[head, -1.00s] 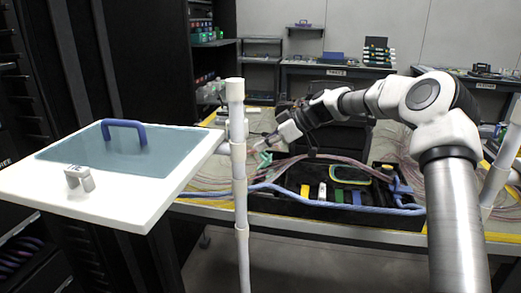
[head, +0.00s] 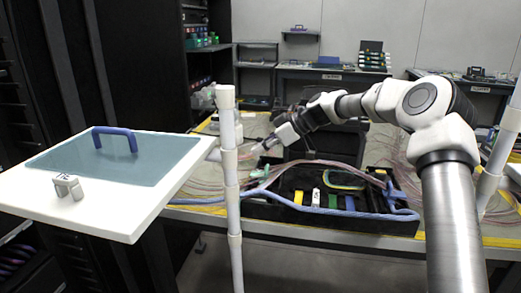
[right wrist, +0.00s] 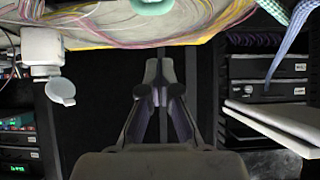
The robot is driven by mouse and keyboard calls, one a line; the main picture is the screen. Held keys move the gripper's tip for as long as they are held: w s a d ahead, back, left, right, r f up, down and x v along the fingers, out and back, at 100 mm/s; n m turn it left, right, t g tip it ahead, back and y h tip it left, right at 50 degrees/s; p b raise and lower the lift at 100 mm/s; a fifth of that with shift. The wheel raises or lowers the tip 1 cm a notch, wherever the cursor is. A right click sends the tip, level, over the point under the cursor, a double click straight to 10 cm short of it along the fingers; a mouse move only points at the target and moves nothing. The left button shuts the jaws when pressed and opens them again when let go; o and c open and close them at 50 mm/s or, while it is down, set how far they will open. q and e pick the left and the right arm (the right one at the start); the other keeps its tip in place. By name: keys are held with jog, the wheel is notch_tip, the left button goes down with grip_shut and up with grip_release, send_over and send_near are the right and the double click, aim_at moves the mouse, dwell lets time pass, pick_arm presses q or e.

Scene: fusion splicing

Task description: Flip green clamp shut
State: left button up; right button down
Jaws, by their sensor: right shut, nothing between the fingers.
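A small pale green piece (head: 261,172), which looks like the green clamp, lies on the work table beside the cables. Whether it stands open or shut is too small to tell. In the right wrist view a mint green part (right wrist: 153,6) is cut off by the top edge. My right gripper (head: 262,147) is a little above the green piece in the head view. In the right wrist view its fingers (right wrist: 160,68) are together and empty, below and apart from the mint green part. My left gripper is out of view.
A black case (head: 300,208) with coloured items sits on the table, with a blue cable along its front. Pink fibre cables lie around it. A white post (head: 230,150) and a white-rimmed board (head: 120,222) stand at left. A white device (right wrist: 42,48) is in the wrist view.

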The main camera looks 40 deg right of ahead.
jog(key=v, duration=0.7)
jog(key=shift+s+d+r, duration=0.1)
jog(key=shift+s+d, duration=0.05)
dwell(0.4)
